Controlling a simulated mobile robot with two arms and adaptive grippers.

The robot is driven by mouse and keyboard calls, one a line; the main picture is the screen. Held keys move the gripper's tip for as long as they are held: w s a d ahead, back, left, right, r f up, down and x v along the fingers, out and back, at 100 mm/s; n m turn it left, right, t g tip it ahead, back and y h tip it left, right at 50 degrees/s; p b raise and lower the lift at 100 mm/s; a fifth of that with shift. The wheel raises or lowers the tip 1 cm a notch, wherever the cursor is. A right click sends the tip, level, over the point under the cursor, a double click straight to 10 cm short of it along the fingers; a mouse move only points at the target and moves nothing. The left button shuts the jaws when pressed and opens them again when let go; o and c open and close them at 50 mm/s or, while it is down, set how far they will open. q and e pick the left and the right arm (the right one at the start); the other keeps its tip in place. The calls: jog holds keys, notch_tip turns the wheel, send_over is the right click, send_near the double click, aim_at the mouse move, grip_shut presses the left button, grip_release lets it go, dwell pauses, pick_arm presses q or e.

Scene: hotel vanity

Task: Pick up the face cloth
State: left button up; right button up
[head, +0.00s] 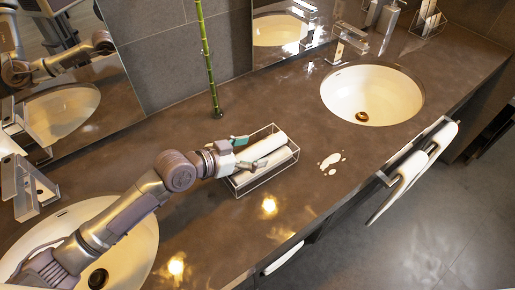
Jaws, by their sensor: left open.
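A white rolled cloth (270,144), which looks like the face cloth, lies in a shallow wire-edged tray (263,180) on the dark counter. Another white piece lies beside it in the tray, partly hidden by my gripper. My left gripper (247,154) is open, with its fingers spread over the left end of the tray, close to the cloth. I cannot tell whether a finger touches the cloth. My right gripper is not in view.
A green bamboo stalk (208,60) stands behind. A round basin (368,90) is at the right, another (135,235) under my left arm. White towels (408,172) hang at the front edge.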

pick_arm(q)
jog(key=shift+c, duration=0.3)
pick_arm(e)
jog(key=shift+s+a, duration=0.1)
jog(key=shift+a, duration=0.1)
pick_arm(q)
jog(key=shift+c, duration=1.4)
jog(key=c, duration=0.8)
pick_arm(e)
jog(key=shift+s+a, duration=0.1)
